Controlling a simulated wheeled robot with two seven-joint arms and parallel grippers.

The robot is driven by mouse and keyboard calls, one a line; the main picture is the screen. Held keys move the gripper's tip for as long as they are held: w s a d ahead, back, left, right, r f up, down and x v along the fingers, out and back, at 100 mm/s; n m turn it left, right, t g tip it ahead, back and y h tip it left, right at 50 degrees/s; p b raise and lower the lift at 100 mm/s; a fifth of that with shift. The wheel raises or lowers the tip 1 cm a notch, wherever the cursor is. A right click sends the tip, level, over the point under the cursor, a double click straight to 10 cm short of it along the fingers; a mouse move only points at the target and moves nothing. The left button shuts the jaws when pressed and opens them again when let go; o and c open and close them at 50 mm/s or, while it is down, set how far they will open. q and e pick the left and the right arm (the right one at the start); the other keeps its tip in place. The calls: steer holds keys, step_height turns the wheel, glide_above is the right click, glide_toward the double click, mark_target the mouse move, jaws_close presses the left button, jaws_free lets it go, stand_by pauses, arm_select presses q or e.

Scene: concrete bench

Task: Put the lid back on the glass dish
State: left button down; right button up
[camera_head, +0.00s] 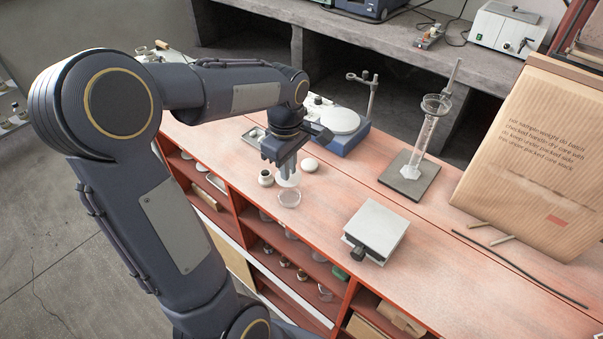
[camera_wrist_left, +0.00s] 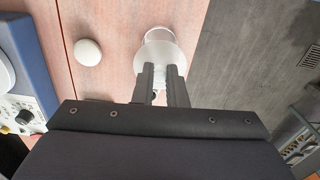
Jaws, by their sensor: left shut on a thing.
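The glass dish (camera_head: 290,198) is a small, clear round dish on the red bench top near its front edge. My left gripper (camera_head: 287,168) points down and is shut on the lid (camera_head: 288,181), a pale translucent round piece, just behind the dish. In the left wrist view the lid (camera_wrist_left: 156,56) shows as a whitish disc beyond the fingertips. It partly covers the dish (camera_wrist_left: 159,33), whose rim shows past it. The lid's grip point is mostly hidden between the fingers, and its height above the bench is hard to tell. My right gripper is not in view.
A small jar (camera_head: 266,178) stands left of the gripper and a white rounded object (camera_head: 310,164) right of it. A blue-based balance (camera_head: 343,129) is behind. A metal-topped block (camera_head: 376,228) stands to the right. The bench between it and the dish is clear.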

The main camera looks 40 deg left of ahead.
arm_select(q)
steer(key=shift+f+b, duration=2.5)
steer(key=shift+f, duration=0.65)
steer(key=shift+r, duration=0.1)
steer(key=shift+f, duration=0.2)
steer(key=c, duration=0.9)
jaws_free()
steer(key=shift+r+p, duration=3.15)
steer(key=shift+r, duration=0.4)
